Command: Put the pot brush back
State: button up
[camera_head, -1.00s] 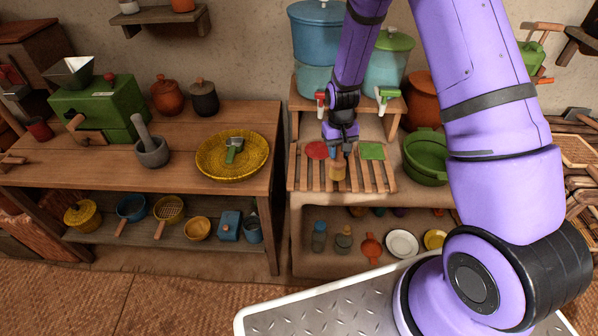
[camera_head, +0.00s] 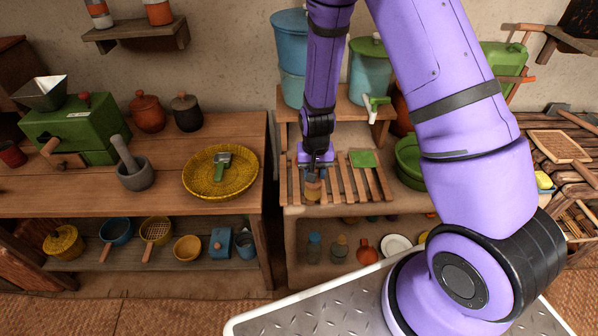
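A small tan brush with a bluish top, which looks like the pot brush (camera_head: 313,190), is at the left part of the slatted wooden rack (camera_head: 340,188). My gripper (camera_head: 313,176) points down over the rack, with its fingers around the brush's top. It appears shut on the brush, though the fingers are small and partly hidden. I cannot tell whether the brush touches the slats or hangs just above them. The gripper hides the red round pad at the back of the rack.
A green square pad (camera_head: 363,158) lies on the rack to the right. Behind stands a raised shelf with blue and teal pots (camera_head: 370,75). A green basin (camera_head: 408,160) is to the right. The left table holds a yellow woven tray (camera_head: 195,178) and a mortar (camera_head: 134,175).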

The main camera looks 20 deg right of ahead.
jog(key=w+a+f, duration=0.2)
jog(key=w+f, duration=0.2)
jog(key=w, duration=0.1)
jog(key=shift+w+a, duration=0.2)
jog(key=shift+a, duration=0.05)
jog(key=shift+f, duration=0.2)
jog(key=o, duration=0.9)
jog(key=shift+o, duration=0.2)
jog(key=shift+r, duration=0.1)
notch_tip(320, 180, up, 12)
jog(key=shift+r, duration=0.15)
